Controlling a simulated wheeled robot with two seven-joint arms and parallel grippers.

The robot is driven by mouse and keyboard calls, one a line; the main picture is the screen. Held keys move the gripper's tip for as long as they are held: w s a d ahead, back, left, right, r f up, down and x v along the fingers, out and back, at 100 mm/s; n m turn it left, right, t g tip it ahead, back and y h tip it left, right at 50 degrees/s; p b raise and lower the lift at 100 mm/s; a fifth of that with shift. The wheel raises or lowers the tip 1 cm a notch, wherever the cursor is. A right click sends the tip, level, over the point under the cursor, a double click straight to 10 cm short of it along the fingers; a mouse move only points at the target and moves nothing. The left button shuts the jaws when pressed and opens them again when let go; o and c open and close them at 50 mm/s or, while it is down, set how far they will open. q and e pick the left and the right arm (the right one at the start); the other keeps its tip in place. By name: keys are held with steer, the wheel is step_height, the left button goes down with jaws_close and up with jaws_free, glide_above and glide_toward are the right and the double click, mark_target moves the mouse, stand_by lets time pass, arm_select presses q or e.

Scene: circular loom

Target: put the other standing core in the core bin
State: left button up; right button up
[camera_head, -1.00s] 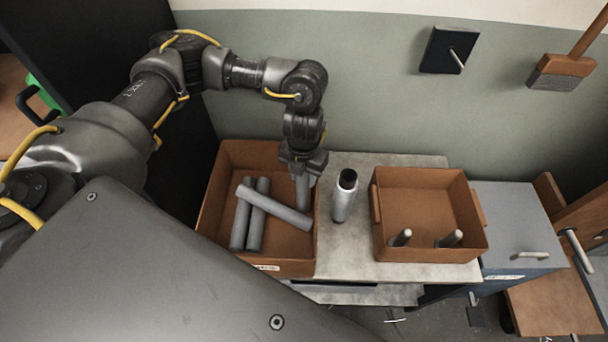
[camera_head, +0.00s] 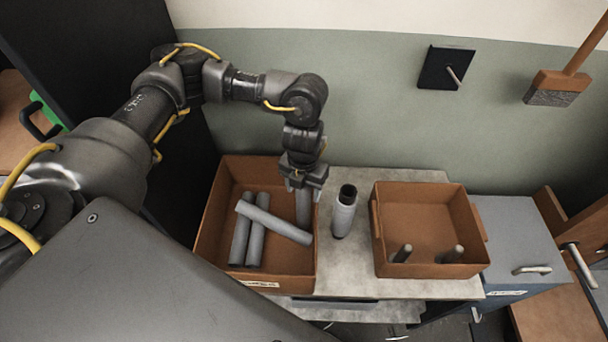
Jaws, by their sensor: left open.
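The core bin is the brown open box (camera_head: 214,215) on the left of the bench, with a label on its front. Several grey cores lie in it, one slanted across (camera_head: 275,223) two others side by side. A further grey core (camera_head: 303,209) is upright or nearly so at the bin's right side, directly below my left gripper (camera_head: 303,190). This gripper points down over the bin and is open; whether its fingers still touch that core is not clear. A pale, dark-topped cylinder (camera_head: 343,214) stands on the bench between the two boxes. My right gripper is not in view.
A second brown box (camera_head: 426,205) to the right holds two short grey upright pieces (camera_head: 402,252). A strip of pale bench (camera_head: 350,270) is bare in front of the cylinder. A grey cabinet (camera_head: 515,240) stands at the right; a green wall is behind.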

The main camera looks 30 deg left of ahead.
arm_select(q)
step_height(320, 180, up, 11)
stand_by(0.3)
stand_by(0.4)
